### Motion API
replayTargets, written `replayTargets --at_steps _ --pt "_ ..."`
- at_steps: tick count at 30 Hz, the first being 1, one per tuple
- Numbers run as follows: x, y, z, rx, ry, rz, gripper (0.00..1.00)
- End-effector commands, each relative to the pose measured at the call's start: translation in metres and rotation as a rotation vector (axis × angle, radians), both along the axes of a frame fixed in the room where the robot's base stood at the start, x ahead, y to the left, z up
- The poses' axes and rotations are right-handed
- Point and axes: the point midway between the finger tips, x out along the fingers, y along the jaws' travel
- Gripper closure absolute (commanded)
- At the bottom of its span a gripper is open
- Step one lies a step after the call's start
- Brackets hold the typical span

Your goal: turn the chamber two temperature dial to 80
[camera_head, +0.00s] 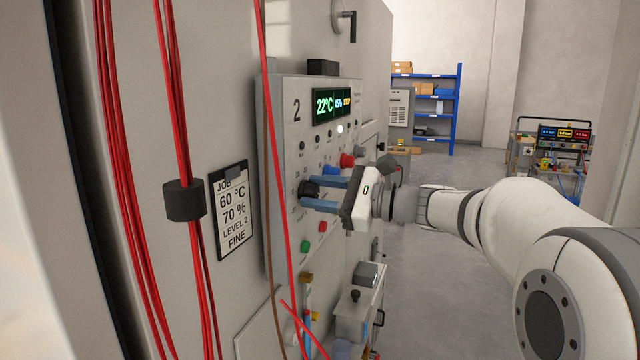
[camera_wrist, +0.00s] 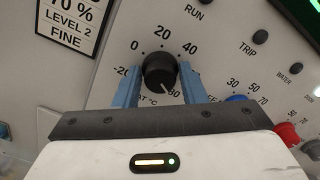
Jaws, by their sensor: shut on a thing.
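The temperature dial is a round black knob (camera_wrist: 158,68) in the wrist view, with a scale around it reading -20, 0, 20 and 40. Its white pointer line is turned to the lower right, toward a partly hidden number that looks like 80. The 60 mark is hidden behind a finger. In the head view the dial (camera_head: 307,189) sits on the panel marked 2 (camera_head: 285,130). My gripper (camera_head: 313,194) is shut on the dial, one blue finger on each side. The panel's display (camera_head: 332,105) shows 22°C in green.
Left of the panel hangs a job card (camera_head: 231,211) reading 60 °C, 70 %, level 2, fine. Red cables (camera_head: 180,120) run down in front. A blue knob (camera_wrist: 236,98) and a red knob (camera_wrist: 287,134) sit right of the dial. A grey box (camera_head: 357,312) juts out below.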

Motion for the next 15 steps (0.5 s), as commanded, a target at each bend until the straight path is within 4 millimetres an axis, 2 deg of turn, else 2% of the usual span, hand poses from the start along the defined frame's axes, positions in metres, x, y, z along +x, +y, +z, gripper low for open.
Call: replayTargets --at_steps 15 --pt "0.0003 0.0000 -0.0021 0.028 0.086 0.001 0.85"
